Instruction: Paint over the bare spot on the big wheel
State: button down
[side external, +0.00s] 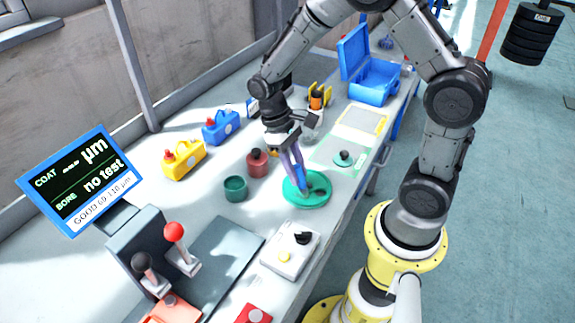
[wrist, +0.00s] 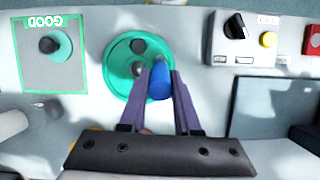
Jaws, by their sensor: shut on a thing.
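The big wheel (side external: 293,197) is a flat teal-green disc lying on the bench; it also shows in the wrist view (wrist: 116,67). A dark round part and a greyish round part show near its middle. I cannot tell which mark, if any, is the bare spot. My gripper (side external: 299,176), with purple fingers, is shut on a blue tool (wrist: 159,82). The fingers and tool hide part of the wheel's right side in the wrist view (wrist: 160,72).
A small green wheel (side external: 342,161) lies on a green-framed GOOD mat (side external: 326,152). A dark green pot (side external: 236,190) and a red pot (side external: 257,168) stand left of the big wheel. A control box (side external: 288,252) is in front. The display (side external: 82,180) reads "no test" for bore.

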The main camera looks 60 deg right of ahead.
jog(key=shift+s, duration=0.75)
jog(key=shift+w, duration=3.05)
notch_tip(320, 180, up, 8)
jog(key=shift+s, duration=0.1)
